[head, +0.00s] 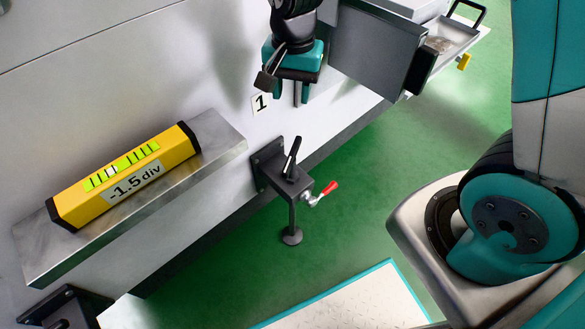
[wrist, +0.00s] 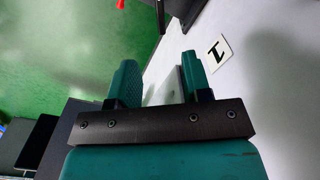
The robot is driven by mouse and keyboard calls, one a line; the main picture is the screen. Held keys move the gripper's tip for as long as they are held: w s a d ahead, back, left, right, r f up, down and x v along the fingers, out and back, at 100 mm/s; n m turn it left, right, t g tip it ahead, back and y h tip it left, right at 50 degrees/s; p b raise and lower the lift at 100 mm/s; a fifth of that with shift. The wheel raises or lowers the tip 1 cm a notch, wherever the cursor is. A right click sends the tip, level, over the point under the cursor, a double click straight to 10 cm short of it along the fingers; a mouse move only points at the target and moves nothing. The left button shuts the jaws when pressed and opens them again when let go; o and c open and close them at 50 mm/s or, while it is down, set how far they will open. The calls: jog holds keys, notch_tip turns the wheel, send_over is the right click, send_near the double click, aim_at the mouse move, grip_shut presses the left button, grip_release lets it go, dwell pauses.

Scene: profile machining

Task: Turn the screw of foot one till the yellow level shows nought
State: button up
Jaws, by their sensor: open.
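The yellow level (head: 125,175) lies on a grey metal ledge (head: 215,135) at the left in the head view, and its label reads -1.5 div. Foot one (head: 292,210) stands below the "1" label (head: 261,103), on a dark bracket with a black lever on top. Its screw has a crank with a red handle (head: 329,188) pointing up and right. In the wrist view, a piece of the red handle (wrist: 116,3) shows at the top edge. My gripper (head: 290,95) is above and apart from the foot, beside the label. Its teal fingers (wrist: 160,85) are open with nothing between them.
A dark grey box-like panel (head: 375,50) juts out right of my gripper. Behind it is a metal tray (head: 450,42) with a yellow piece (head: 464,62). Another dark bracket (head: 65,305) is at the lower left.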

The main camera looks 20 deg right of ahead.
aim_at(292, 153)
jog(key=shift+m, duration=0.5)
jog(key=f+b, duration=0.1)
jog(key=f, duration=0.5)
jog(key=f+b, duration=0.2)
jog(key=f, duration=0.5)
jog(key=w+f+b, duration=0.1)
jog(key=f+b, duration=0.1)
jog(key=f, duration=0.5)
jog(key=shift+d, duration=0.25)
grip_shut()
